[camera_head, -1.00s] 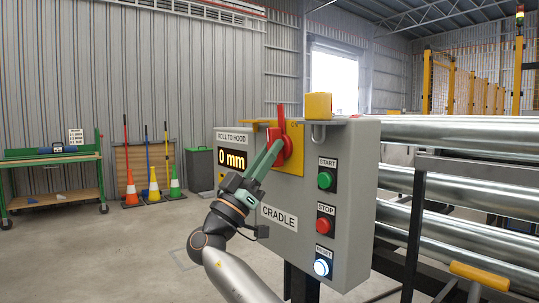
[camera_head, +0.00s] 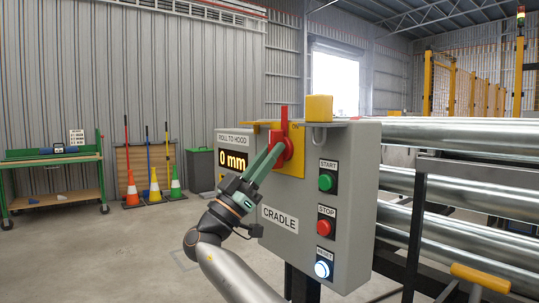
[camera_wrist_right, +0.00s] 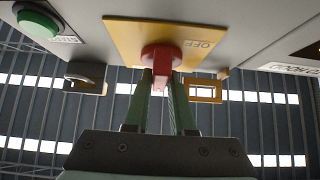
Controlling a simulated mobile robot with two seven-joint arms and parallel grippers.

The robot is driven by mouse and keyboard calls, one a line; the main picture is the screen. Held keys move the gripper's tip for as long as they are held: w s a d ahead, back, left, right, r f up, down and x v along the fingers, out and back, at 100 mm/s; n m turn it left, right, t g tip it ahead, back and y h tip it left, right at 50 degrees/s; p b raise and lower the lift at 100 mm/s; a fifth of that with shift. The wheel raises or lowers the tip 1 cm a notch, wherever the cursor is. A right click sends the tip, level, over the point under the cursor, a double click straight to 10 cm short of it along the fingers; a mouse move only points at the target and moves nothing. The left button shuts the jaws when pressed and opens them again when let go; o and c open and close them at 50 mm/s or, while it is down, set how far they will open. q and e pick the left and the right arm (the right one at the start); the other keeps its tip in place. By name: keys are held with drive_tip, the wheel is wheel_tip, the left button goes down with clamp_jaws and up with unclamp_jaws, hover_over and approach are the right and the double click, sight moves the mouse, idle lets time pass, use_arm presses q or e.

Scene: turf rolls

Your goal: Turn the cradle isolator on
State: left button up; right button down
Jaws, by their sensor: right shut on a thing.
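The cradle isolator is a red rotary handle (camera_head: 284,128) on a yellow plate (camera_head: 292,178) on the grey CRADLE box (camera_head: 345,200). The handle stands about upright, near the small ON label at the plate's top. My right gripper (camera_head: 278,152) reaches up from the lower left and is shut on the red handle. In the right wrist view the handle (camera_wrist_right: 162,58) sits between the two green fingers, with the OFF label (camera_wrist_right: 203,43) beside it on the plate. The fingers partly cover the handle's hub. My left gripper is not in view.
A yellow block (camera_head: 319,107) with a grey loop sits at the box's top edge. Green START (camera_head: 326,181), red STOP (camera_head: 324,227) and lit RESET (camera_head: 322,268) buttons line the right side. A display (camera_head: 232,161) reads 0 mm. Metal rollers (camera_head: 460,205) lie to the right.

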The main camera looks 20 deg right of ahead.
drive_tip(key=c, duration=0.8)
unclamp_jaws()
drive_tip(key=shift+o, duration=0.2)
drive_tip(key=shift+a, duration=0.1)
drive_tip(key=v, duration=1.2)
drive_tip(key=shift+p, duration=0.45)
drive_tip(key=shift+s+a+f, duration=0.15)
